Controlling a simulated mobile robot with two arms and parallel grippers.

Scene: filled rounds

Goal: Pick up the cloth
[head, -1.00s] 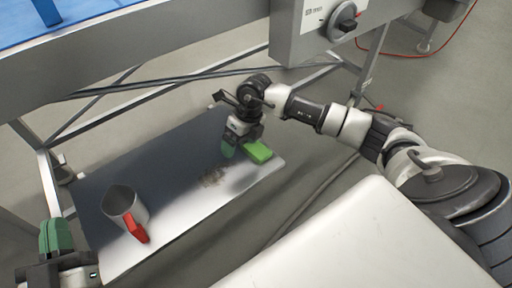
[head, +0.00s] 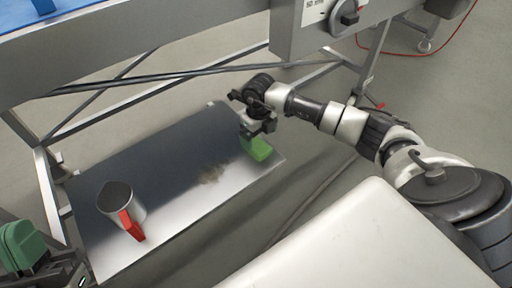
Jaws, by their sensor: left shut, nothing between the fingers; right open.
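The cloth (head: 262,151) is a small bright green folded block near the right end of a low grey metal shelf. My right gripper (head: 248,141) points down at the cloth's left side. It is open, and its fingertips partly overlap the cloth in view; I cannot tell whether they touch it or lie around it.
A metal jug (head: 113,203) with a red handle stands on the left part of the shelf (head: 150,165). A brown stain (head: 212,173) lies left of the cloth. A grey steel frame (head: 150,62) runs behind and above the shelf. A red cable lies on the floor at upper right.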

